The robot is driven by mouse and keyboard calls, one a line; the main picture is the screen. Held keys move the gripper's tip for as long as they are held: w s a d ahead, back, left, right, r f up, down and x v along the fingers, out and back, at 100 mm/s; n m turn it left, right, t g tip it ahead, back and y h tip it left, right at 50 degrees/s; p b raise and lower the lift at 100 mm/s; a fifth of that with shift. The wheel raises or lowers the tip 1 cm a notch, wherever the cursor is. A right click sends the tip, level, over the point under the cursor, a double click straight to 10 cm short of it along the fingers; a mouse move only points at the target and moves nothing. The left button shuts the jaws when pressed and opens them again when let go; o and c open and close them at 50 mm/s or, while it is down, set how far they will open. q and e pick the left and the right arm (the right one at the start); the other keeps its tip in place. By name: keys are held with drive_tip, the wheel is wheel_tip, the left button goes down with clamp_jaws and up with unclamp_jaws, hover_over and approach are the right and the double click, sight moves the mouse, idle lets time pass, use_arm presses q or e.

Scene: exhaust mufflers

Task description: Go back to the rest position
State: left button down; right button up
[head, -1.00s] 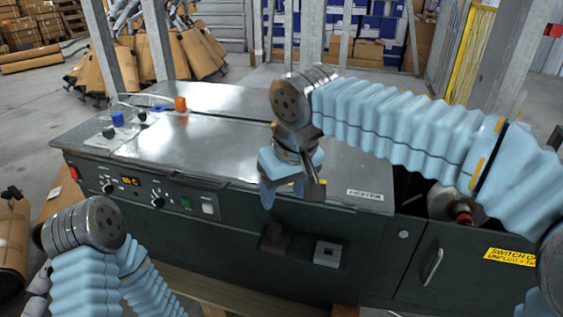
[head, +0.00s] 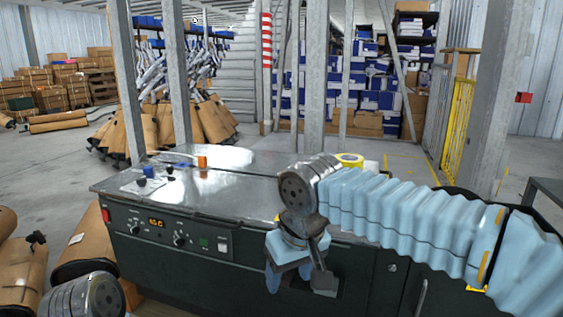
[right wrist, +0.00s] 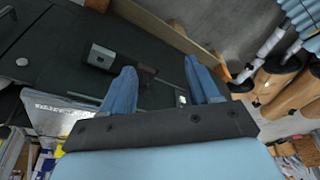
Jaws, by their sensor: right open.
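My right gripper (head: 290,276) hangs fingers down in front of the dark front panel of the metal-topped machine (head: 240,183). Its arm comes in from the right in a light blue sleeve. In the right wrist view its two blue fingers (right wrist: 163,88) are spread apart with nothing between them. Of my left arm, only a grey rounded joint shows at the bottom left of the head view; the left gripper is out of frame.
Brown wrapped mufflers (head: 85,248) stand left of the machine, close to my left arm. Grey posts (head: 317,90) rise behind.

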wheel_tip(320, 180, down, 27)
drive_tip(key=w+d+m+g+y+p, duration=0.1)
drive_tip(key=w+d+m+g+y, duration=0.1)
drive_tip(key=w, duration=0.1)
drive_tip(key=s+d+f+m, duration=0.2)
drive_tip(key=s+d+f, duration=0.2)
drive_tip(key=s+f, duration=0.4)
drive_tip(key=s+d+f+m+p, duration=0.1)
drive_tip(key=s+d+f+m, duration=0.2)
drive_tip(key=s+f, duration=0.5)
wheel_tip(320, 180, down, 3)
drive_tip(key=shift+d+f, duration=0.2)
drive_tip(key=shift+d, duration=0.4)
drive_tip(key=shift+w+y, duration=0.1)
drive_tip(key=shift+y, duration=0.2)
drive_tip(key=shift+c, duration=0.3)
